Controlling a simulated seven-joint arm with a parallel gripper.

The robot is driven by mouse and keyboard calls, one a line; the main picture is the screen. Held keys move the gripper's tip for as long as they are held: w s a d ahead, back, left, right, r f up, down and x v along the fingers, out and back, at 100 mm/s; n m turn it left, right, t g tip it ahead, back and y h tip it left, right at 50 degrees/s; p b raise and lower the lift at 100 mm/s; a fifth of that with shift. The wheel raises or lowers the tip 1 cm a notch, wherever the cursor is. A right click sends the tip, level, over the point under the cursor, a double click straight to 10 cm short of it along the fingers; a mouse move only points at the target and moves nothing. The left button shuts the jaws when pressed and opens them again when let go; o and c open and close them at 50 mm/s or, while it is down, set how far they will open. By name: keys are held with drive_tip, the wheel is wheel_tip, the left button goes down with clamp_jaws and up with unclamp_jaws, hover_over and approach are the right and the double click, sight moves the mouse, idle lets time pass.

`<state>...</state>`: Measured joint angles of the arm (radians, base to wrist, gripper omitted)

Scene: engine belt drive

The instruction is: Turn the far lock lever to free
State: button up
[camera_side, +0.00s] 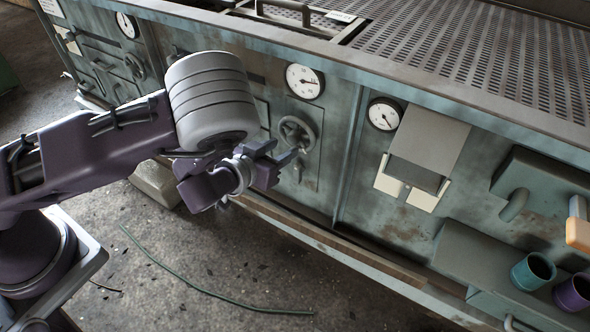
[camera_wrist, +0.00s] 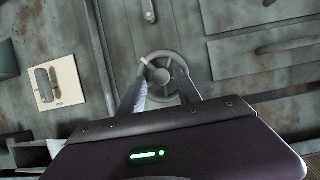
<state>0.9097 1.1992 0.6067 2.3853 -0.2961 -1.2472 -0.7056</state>
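My gripper (camera_side: 279,153) is at left of centre in the side view, off the cabinet front. In the wrist view its two fingers (camera_wrist: 160,83) stand apart with nothing between them, and a spoked handwheel (camera_wrist: 162,77) shows behind them. A small grey lever (camera_wrist: 43,80) sits on a cream plate at the left of the wrist view, apart from the fingers. At the far right of the side view is a lever with an orange end (camera_side: 578,234). I cannot tell which of these is the far lock lever.
A handwheel (camera_side: 297,133) and round gauges (camera_side: 304,81) are on the cabinet front. A grey hinged-looking cover (camera_side: 430,138) stands out to the right. Teal (camera_side: 533,271) and purple (camera_side: 573,292) cups are at lower right.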

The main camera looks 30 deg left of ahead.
approach(296, 170)
drive_tip(key=w, duration=0.2)
drive_tip(key=x, duration=0.7)
drive_tip(key=shift+w+f, duration=0.15)
drive_tip(key=shift+f, duration=0.35)
clamp_jaws()
